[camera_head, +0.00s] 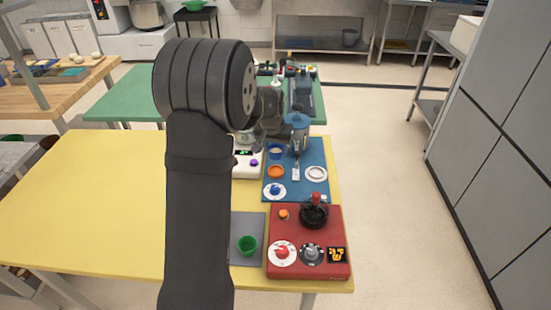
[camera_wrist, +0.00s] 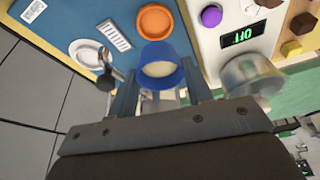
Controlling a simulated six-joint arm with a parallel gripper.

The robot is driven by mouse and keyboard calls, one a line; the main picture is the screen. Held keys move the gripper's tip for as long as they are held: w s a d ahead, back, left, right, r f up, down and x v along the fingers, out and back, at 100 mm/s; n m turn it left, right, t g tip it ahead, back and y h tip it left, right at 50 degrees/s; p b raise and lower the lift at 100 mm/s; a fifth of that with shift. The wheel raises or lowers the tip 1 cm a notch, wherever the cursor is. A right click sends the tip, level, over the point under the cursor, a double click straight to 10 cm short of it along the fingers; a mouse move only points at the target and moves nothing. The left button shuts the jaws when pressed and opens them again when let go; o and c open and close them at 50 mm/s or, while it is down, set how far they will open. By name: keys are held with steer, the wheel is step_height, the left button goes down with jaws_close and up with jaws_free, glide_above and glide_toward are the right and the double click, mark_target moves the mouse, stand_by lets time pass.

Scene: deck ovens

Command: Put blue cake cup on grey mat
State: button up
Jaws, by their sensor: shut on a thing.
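The blue cake cup (camera_wrist: 160,75) is between my gripper's two fingers (camera_wrist: 160,88) in the wrist view, its pale inside showing. My gripper is shut on it. In the head view the blue cup (camera_head: 277,153) is at the far left part of the blue board (camera_head: 310,152), with my gripper (camera_head: 275,141) at it; I cannot tell whether it is lifted. The grey mat (camera_head: 240,259) lies at the front of the yellow table, left of the red board, partly hidden by my arm. A green cup (camera_head: 247,245) stands on the mat.
The yellow table's left side is clear.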

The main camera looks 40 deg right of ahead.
steer(key=s+r, duration=0.2)
steer(key=r, duration=0.1)
steer(key=shift+a, duration=0.4)
steer(key=s+a+n, duration=0.2)
steer(key=s+a, duration=1.4)
steer(key=s, duration=0.4)
steer(key=shift+t, duration=0.3)
steer(key=w+a+f, duration=0.1)
steer(key=w+f, duration=0.1)
steer(key=w, duration=0.1)
steer(key=w+f, duration=0.2)
steer(key=w, duration=0.2)
steer(key=w+a+f, duration=0.1)
steer(key=w+f, duration=0.2)
steer(key=w, duration=0.1)
steer(key=shift+w+a, duration=0.15)
steer(key=shift+a, duration=0.2)
steer(key=shift+f, duration=2)
steer(key=o, duration=0.6)
steer(key=shift+f, duration=0.2)
steer(key=shift+c, duration=0.2)
steer(key=o, duration=0.4)
steer(key=shift+o, duration=0.2)
steer(key=shift+r, duration=0.1)
